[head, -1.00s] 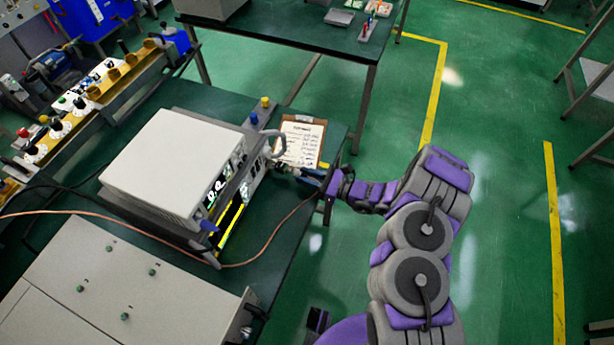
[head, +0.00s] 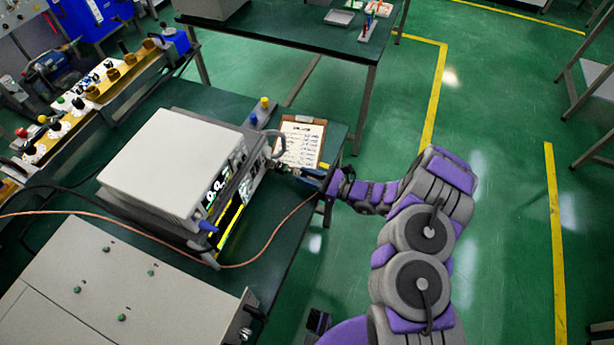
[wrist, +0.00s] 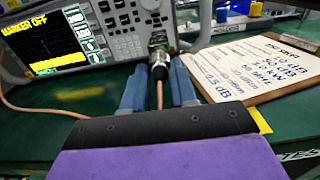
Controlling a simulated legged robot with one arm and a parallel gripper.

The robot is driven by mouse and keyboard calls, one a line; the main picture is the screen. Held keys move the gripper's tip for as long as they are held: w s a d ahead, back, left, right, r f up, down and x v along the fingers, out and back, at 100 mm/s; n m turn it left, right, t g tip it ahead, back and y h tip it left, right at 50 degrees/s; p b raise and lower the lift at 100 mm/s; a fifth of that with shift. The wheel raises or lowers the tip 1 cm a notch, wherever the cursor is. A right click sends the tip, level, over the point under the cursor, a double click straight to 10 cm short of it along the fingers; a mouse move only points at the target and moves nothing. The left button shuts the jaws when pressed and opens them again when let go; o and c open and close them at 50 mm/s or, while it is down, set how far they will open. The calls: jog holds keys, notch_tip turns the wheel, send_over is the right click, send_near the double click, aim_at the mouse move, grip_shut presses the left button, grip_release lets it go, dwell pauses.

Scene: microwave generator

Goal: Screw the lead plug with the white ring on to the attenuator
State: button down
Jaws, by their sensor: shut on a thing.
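In the wrist view the plug points straight at a silvery connector piece (wrist: 158,40), apparently the attenuator, on the front of the generator (wrist: 120,25). The two meet or nearly meet; I cannot tell whether the threads are engaged. The white ring is too small to make out clearly. In the head view my gripper (head: 314,178) reaches the right end of the generator's front panel, and the plug is mostly hidden.
A clipboard with a written sheet (head: 300,143) lies just beyond the gripper. The generator's white case (head: 170,165) fills the middle of the green bench. Blue and yellow knobs (head: 264,103) stand behind the generator.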

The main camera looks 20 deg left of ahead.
jog(key=shift+a+b, duration=0.85)
jog(key=shift+b, duration=0.25)
dwell(0.5)
jog(key=c, duration=0.8)
grip_release()
jog(key=shift+a, duration=0.1)
jog(key=shift+w, duration=0.1)
jog(key=d+p, duration=0.1)
jog(key=d, duration=0.4)
jog(key=s+d+p, duration=0.1)
jog(key=d+p, duration=0.1)
jog(key=d, duration=0.4)
jog(key=d+p, duration=0.1)
jog(key=d, duration=0.5)
jog(key=shift+s+d+f, duration=0.1)
jog(key=shift+s+d, duration=0.05)
jog(key=shift+d, duration=0.1)
